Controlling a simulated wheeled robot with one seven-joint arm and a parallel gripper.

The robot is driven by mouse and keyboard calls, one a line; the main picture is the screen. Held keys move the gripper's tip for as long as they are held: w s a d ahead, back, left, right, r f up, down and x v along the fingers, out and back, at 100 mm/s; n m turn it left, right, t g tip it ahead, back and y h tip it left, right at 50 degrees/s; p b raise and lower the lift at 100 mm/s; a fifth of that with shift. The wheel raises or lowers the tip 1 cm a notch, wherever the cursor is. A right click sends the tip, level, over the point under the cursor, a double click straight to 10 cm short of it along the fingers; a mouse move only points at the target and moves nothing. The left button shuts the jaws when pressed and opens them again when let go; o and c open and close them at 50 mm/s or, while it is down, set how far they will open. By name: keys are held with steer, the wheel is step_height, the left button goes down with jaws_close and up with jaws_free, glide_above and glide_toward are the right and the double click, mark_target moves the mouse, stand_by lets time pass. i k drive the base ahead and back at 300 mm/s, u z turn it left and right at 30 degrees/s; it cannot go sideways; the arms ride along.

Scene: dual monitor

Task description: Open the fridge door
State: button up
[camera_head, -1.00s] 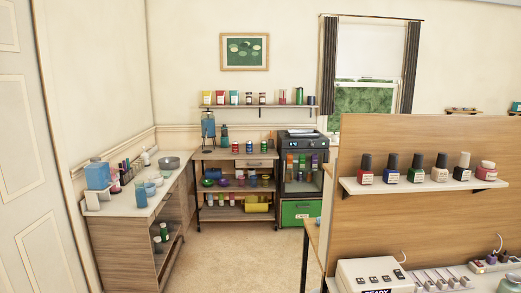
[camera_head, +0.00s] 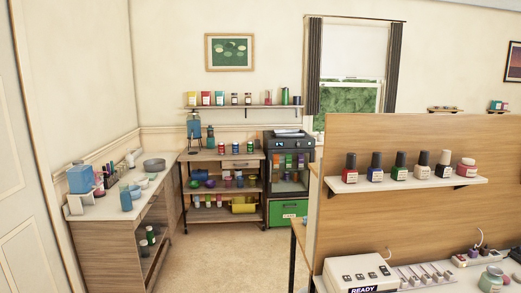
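No thing is plainly marked as a fridge. The likeliest is a dark, box-like cabinet (camera_head: 289,163) against the back wall, below the window's left side. Its glass front shows rows of coloured items inside and looks shut. A green drawer-like front (camera_head: 288,213) with a small white label sits beneath it. A handle is too small to make out. My gripper and arm are not in view.
A wooden partition with a nail polish shelf (camera_head: 410,184) fills the right foreground, with a white READY device (camera_head: 360,275) below. A shelved cart (camera_head: 221,190) stands left of the cabinet. A counter (camera_head: 113,203) lines the left wall. Open floor (camera_head: 215,262) lies between.

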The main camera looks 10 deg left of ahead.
mark_target(312, 151)
steer(key=u, duration=0.35)
steer(key=k, duration=0.4)
steer(key=u, duration=0.7)
steer(key=i, duration=1.85)
steer(key=z, duration=0.25)
steer(key=i, duration=1.6)
steer(key=z, duration=0.3)
steer(key=i, duration=3.2)
steer(key=z, duration=0.1)
